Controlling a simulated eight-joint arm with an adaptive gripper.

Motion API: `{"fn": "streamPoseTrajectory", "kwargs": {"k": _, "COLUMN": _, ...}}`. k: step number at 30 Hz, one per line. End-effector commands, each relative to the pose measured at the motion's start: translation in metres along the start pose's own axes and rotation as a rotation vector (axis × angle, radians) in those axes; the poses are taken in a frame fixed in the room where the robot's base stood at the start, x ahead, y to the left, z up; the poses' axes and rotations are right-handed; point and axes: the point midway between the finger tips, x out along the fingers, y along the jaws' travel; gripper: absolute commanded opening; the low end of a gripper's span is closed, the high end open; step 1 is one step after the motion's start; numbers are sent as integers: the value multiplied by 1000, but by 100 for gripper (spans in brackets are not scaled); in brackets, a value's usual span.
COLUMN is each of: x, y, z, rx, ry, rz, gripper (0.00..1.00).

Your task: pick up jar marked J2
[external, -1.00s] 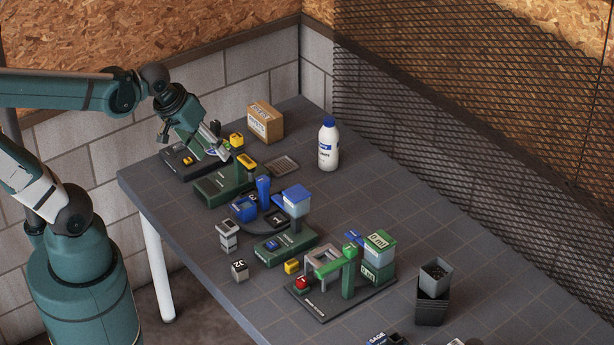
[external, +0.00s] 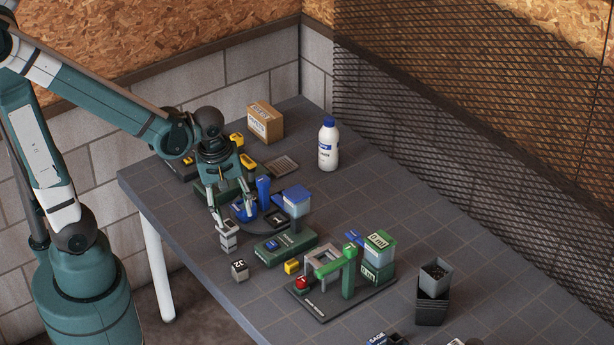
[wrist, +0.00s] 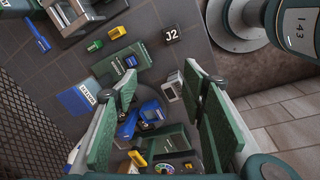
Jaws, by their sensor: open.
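The jar marked J2 (external: 239,270) is a small pale jar with a dark lid lettered J2. It stands upright near the table's front edge. In the wrist view its lid (wrist: 172,34) shows at the top, beyond the fingertips. My gripper (external: 233,212) is open, with its fingers hanging down just behind a grey-white block-like item (external: 228,237). The jar is apart from the fingers, nearer the front of the table. In the wrist view the green finger pads (wrist: 160,88) are spread with no object held between them.
A green device (external: 285,247), a yellow block (external: 291,267) and a stand with a red button (external: 302,284) lie right of the jar. A blue device (external: 245,209) is close to my gripper. A white bottle (external: 328,145) stands farther back. Bare tabletop surrounds the jar's front side.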

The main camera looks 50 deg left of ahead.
Motion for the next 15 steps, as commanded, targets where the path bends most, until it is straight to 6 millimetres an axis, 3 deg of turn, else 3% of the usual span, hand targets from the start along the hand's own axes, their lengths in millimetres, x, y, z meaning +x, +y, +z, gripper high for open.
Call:
{"fn": "streamPoseTrajectory", "kwargs": {"k": 9, "x": 58, "y": -4, "z": 23, "rx": -242, "ry": -16, "rz": -100, "gripper": 41}}
{"fn": "streamPoseTrajectory", "kwargs": {"k": 15, "x": 81, "y": -8, "z": 33, "rx": -353, "ry": -12, "rz": -147, "gripper": 41}}
